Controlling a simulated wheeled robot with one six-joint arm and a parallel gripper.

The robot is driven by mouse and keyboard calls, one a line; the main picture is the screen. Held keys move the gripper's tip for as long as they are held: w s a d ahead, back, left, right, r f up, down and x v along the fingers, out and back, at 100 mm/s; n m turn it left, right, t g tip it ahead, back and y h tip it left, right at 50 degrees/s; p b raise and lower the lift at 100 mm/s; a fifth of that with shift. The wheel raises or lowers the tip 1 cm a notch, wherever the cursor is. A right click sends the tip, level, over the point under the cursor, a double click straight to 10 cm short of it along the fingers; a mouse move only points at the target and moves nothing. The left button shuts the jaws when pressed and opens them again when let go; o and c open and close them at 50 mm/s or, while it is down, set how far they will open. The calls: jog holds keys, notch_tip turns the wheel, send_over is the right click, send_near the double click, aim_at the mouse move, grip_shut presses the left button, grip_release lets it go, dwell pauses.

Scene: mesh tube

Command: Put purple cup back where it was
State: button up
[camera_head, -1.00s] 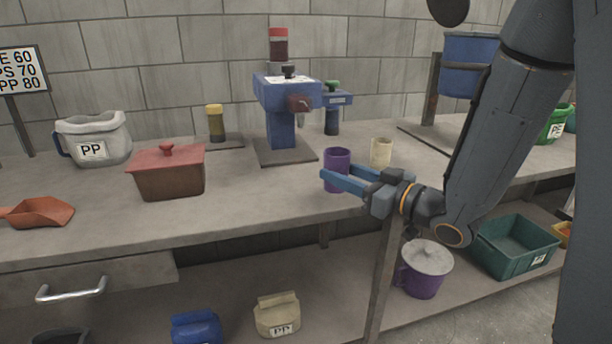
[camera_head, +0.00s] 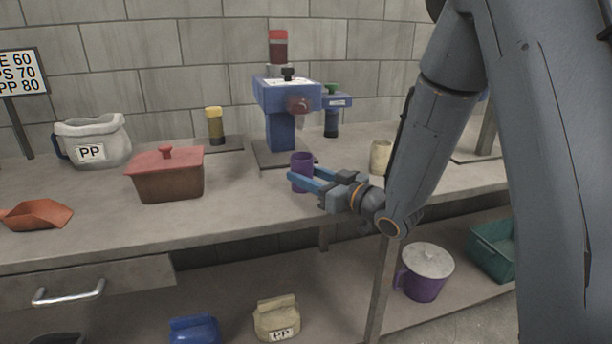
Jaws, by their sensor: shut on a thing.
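The purple cup (camera_head: 301,163) is upright over the workbench, in front of the blue machine's base plate. My gripper (camera_head: 313,177) reaches in from the right and is shut on the cup, with its blue fingers around the body. The near finger hides part of the cup's lower body. I cannot tell whether the cup's bottom touches the bench.
A blue machine (camera_head: 286,97) stands behind the cup. A cream cup (camera_head: 380,157) stands to the right, close to my arm. A brown box with a red lid (camera_head: 167,175) stands to the left. The bench (camera_head: 240,200) is clear between box and cup.

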jog(key=shift+f, duration=0.1)
jog(key=o, duration=1.1)
jog(key=shift+s+d, duration=0.2)
jog(key=v, duration=1.1)
jog(key=shift+s+d, duration=0.15)
jog(key=shift+d, duration=0.1)
